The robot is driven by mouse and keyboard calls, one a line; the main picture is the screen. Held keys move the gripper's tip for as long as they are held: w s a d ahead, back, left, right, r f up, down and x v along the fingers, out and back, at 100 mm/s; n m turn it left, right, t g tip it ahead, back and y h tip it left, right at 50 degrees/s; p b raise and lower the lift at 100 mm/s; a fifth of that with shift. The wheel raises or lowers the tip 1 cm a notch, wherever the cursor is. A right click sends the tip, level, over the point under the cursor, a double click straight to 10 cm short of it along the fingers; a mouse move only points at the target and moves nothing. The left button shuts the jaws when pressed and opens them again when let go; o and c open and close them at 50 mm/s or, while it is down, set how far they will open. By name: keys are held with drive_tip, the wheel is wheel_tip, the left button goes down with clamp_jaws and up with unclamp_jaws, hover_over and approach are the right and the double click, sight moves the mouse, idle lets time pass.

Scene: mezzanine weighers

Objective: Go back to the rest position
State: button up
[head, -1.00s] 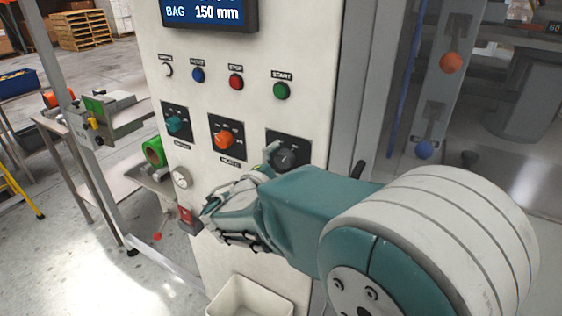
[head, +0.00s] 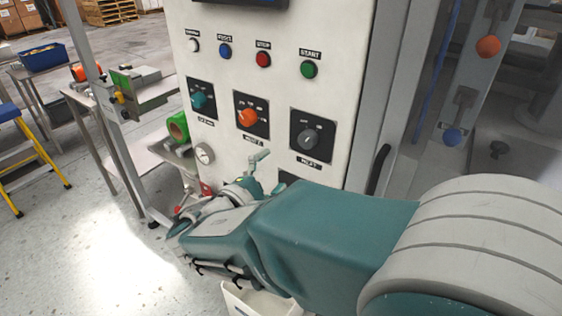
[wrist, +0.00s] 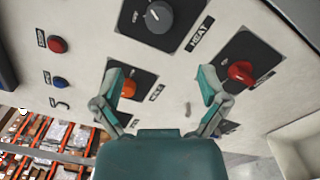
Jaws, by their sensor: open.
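My gripper (head: 252,168) shows in the head view below the orange knob (head: 247,117), with the arm reaching across from the right. In the wrist view its two teal fingers are spread, with a gap between them (wrist: 160,76) and nothing held. There the left finger overlaps the orange knob (wrist: 129,88), and the right one is near a red knob (wrist: 240,72). The black knob (head: 308,139) is clear of the gripper in the head view; it also shows at the top of the wrist view (wrist: 158,16). A teal knob (head: 199,99) is at the left.
White, blue, red and green (head: 309,69) buttons line the white cabinet (head: 344,75) above the knobs. A white bin (head: 238,302) sits low under my arm. A metal table (head: 150,160) and a yellow step ladder (head: 28,150) stand left. The floor (head: 95,240) at lower left is open.

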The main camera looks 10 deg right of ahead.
idle(0.4)
drive_tip(key=s+d+f+m+g+y, duration=0.45)
drive_tip(key=s+d+m+g, duration=0.25)
drive_tip(key=s+d+g, duration=0.4)
drive_tip(key=s+a+m+t+y, duration=0.3)
drive_tip(key=s+m+y, duration=0.3)
drive_tip(key=m+y, duration=0.1)
drive_tip(key=shift+f+m+t+y, duration=0.35)
drive_tip(key=shift+m+t+y, duration=0.05)
drive_tip(key=shift+y, duration=0.25)
